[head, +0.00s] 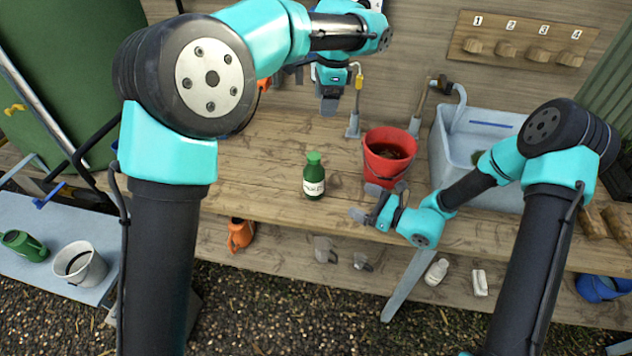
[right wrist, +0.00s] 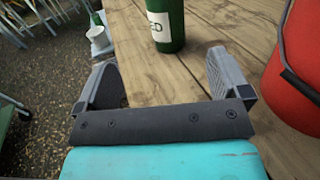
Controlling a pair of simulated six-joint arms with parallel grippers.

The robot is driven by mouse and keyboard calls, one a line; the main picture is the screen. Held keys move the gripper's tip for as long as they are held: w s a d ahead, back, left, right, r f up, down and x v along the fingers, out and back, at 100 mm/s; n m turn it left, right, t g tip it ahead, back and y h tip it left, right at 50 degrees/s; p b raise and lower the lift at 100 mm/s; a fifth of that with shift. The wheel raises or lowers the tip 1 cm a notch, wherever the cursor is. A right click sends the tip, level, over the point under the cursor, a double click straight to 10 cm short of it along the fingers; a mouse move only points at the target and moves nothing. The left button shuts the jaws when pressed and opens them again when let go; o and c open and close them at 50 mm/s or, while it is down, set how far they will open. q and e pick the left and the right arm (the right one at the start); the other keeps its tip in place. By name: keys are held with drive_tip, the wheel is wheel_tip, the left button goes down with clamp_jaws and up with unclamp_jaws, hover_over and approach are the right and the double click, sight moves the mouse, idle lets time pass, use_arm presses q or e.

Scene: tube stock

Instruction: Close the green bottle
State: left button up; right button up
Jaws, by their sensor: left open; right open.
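The green bottle (head: 314,178) stands upright on the wooden bench, with a white label and a lighter green cap (head: 313,157) on its top. My right gripper (head: 366,208) is open and empty near the bench's front edge, to the right of the bottle. In the right wrist view the bottle's lower part (right wrist: 165,25) stands beyond the open fingers (right wrist: 165,88), apart from them; its top is out of that view. My left gripper (head: 329,104) is higher and farther back, above the rear of the bench, apart from the bottle. Its fingers are small in view.
A red bucket (head: 377,172) stands right of the bottle, close to my right gripper; it also shows in the right wrist view (right wrist: 295,65). A grey-blue sink (head: 450,160) is farther right. The bench left of the bottle is clear.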

sight(322, 179)
drive_tip(key=shift+w+d+t, duration=0.2)
drive_tip(key=shift+t, duration=0.2)
drive_tip(key=shift+a, duration=0.15)
drive_tip(key=x, duration=1.7)
drive_tip(key=shift+w+f, duration=0.1)
drive_tip(key=shift+f, duration=0.15)
